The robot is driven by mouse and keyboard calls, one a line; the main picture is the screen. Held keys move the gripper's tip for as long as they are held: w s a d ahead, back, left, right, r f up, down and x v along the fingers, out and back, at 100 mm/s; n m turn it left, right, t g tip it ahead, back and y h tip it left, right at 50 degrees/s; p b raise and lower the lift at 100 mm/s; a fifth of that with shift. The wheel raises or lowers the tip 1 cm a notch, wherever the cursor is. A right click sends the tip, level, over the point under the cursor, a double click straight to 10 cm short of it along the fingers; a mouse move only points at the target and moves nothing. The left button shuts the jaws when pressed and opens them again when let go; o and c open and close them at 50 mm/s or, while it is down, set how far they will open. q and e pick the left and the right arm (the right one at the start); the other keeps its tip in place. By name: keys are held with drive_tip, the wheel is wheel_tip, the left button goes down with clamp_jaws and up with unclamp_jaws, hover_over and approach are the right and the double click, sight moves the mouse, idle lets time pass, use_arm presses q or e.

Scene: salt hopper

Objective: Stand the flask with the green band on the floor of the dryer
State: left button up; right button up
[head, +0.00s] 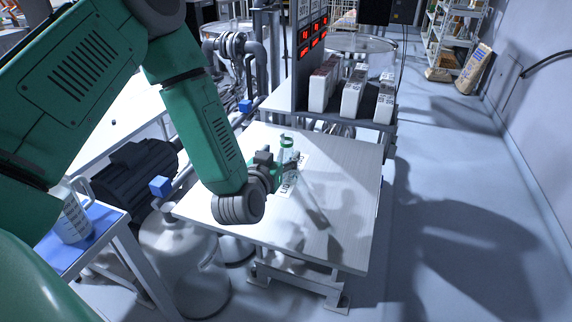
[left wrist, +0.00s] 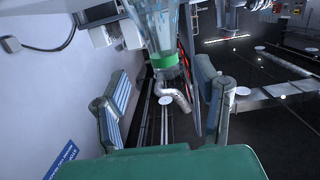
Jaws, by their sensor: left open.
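The flask with the green band (head: 287,142) is clear and stands on the white table, its lower part partly hidden by my left gripper (head: 280,164). In the left wrist view the clear flask (left wrist: 160,25) shows at the top, with its green band (left wrist: 164,60) in line with the gap between my fingers. My left gripper (left wrist: 163,92) is open there, with a finger on each side of that gap. I cannot tell whether either finger touches the flask. I cannot make out the dryer for certain. My right gripper is not in view.
The white table (head: 345,190) has a printed label (head: 290,185) beside the gripper and bare room to the right. White boxes (head: 352,92) stand on a shelf behind, near a panel with red displays (head: 312,38). A jug (head: 72,215) stands on a blue-topped table at left.

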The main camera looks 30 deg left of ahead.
sight(286, 149)
use_arm(q)
drive_tip(key=shift+w+d, duration=0.25)
drive_tip(key=shift+w, duration=0.35)
drive_tip(key=w+a, duration=0.1)
drive_tip(key=w+a+f, duration=0.1)
drive_tip(key=w, duration=0.1)
drive_tip(key=w+a+f, duration=0.1)
drive_tip(key=shift+w, duration=0.35)
drive_tip(key=shift+d+r, duration=0.1)
drive_tip(key=shift+d, duration=0.2)
drive_tip(key=shift+c, duration=0.4)
drive_tip(key=shift+d+r, duration=0.1)
drive_tip(key=shift+d, duration=0.15)
clamp_jaws()
